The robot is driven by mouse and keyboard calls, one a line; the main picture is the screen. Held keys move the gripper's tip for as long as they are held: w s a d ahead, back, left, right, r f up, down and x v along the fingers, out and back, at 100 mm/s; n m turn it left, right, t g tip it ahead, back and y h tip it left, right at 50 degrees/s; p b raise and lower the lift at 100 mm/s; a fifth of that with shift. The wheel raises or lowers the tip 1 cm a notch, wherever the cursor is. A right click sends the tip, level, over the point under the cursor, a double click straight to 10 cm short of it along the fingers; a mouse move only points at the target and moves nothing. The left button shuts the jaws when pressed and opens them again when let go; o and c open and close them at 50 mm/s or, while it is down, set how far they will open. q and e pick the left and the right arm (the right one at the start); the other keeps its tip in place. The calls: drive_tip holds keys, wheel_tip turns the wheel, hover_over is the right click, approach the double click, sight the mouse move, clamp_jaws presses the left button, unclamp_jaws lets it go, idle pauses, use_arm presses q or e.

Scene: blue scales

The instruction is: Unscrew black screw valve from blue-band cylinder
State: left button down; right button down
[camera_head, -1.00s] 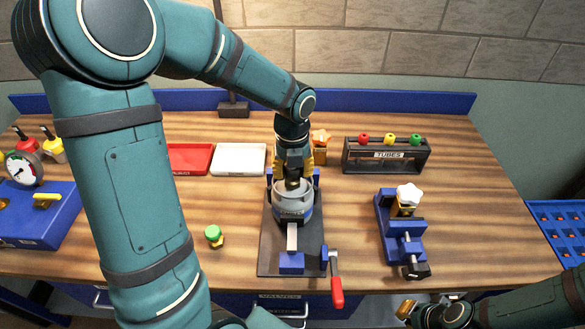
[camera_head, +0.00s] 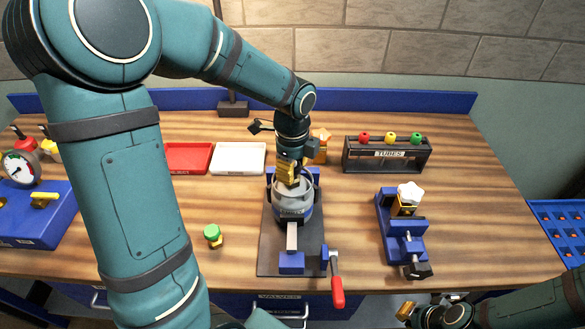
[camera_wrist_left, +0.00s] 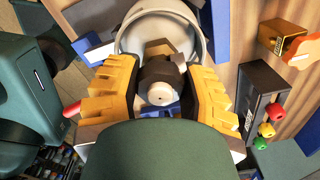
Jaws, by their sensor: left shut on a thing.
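The grey cylinder (camera_head: 293,207) with a blue band stands upright in a clamp on a dark base plate (camera_head: 268,245) at the middle of the bench. Its round collar also shows in the left wrist view (camera_wrist_left: 150,22). The black screw valve (camera_wrist_left: 160,78) sits inside the collar. My left gripper (camera_head: 289,172) points down over the cylinder's top, and its yellow fingers are shut on the valve from two sides. In the head view the fingers mostly hide the valve. My right gripper (camera_head: 406,311) is low at the bottom right, away from the cylinder; its opening is unclear.
A blue vise (camera_head: 388,215) holds a white-knobbed valve (camera_head: 409,194) to the right. A tubes rack (camera_head: 388,156), red tray (camera_head: 188,158) and white tray (camera_head: 238,158) stand behind. A green-topped valve (camera_head: 212,233) stands at left.

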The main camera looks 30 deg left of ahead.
use_arm(q)
drive_tip(key=shift+n, duration=0.5)
drive_tip(key=shift+r+p, duration=0.3)
drive_tip(key=shift+r+p, duration=0.3)
drive_tip(key=shift+r, duration=0.05)
drive_tip(key=shift+r+p, duration=0.85)
drive_tip(key=shift+r, duration=0.1)
drive_tip(key=shift+r+p, duration=2)
drive_tip(key=shift+r, duration=0.45)
drive_tip(key=shift+f, duration=0.15)
